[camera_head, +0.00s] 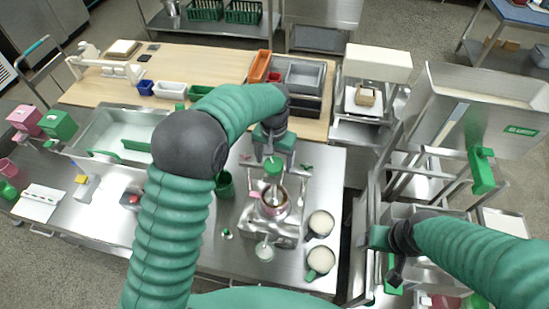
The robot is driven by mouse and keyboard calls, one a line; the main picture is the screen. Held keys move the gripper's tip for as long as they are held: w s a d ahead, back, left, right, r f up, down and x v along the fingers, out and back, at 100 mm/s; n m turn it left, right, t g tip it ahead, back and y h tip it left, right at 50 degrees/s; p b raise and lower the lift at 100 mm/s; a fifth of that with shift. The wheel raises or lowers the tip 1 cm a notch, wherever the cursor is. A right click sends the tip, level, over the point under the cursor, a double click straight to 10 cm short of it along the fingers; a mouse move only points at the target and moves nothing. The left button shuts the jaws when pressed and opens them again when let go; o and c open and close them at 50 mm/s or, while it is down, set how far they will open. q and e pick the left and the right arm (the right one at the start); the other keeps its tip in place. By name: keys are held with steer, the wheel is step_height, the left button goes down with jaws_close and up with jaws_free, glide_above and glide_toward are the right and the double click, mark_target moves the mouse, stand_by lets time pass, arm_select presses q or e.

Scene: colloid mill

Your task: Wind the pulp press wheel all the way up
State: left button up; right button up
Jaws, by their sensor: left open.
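My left gripper (273,153) is open and hangs over the small steel machine (282,230) on the metal bench. A green round part (273,167) shows just below its fingers, above the machine's pot (272,204). I cannot tell whether the fingers touch this part, or whether it is the press wheel; no wheel rim shows clearly. The pot has a pink handle at its left. My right gripper (385,250) is low over the steel frame at the right, and its finger state is unclear.
Two white-filled cups (320,223) stand right of the machine, and a green cup (224,185) stands to its left. A sink (115,130) is at the left. Grey bins (305,76) stand on the wooden table behind. A tall steel hopper (480,105) is at the right.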

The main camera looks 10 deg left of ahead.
arm_select(q)
step_height(320, 180, up, 8)
steer(key=b, duration=0.2)
steer(key=shift+w+b, duration=0.1)
steer(key=shift+b, duration=0.2)
step_height(320, 180, up, 8)
glide_above(274, 162)
steer(key=shift+d+r, duration=0.1)
steer(key=shift+r, duration=0.3)
